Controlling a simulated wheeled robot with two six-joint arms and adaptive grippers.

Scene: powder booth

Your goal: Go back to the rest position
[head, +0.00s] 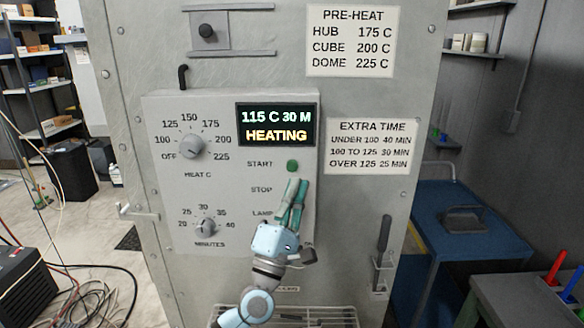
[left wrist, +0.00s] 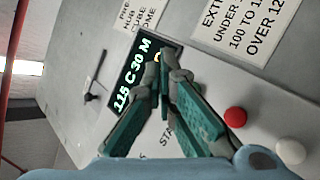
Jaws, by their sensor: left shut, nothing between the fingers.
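My left gripper (head: 297,184) is in front of the oven's control panel (head: 225,185), with its green fingers shut and empty. The fingertips are just below the green START button (head: 292,166), and the gripper hides the buttons beside STOP and LAMP. I cannot tell whether the tips touch the panel. In the left wrist view the shut fingers (left wrist: 166,82) overlap the edge of the display, and a red button (left wrist: 235,117) and a white button (left wrist: 291,151) show to their right. The display (head: 277,125) reads 115 C 30 M HEATING. My right gripper is not in view.
The panel has a HEAT C knob (head: 192,147) and a MINUTES knob (head: 206,226). A dark handle (head: 383,240) sticks out at the lower right. A blue table (head: 470,225) stands to the right, shelves (head: 40,85) to the left. Loose cables lie at the lower left.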

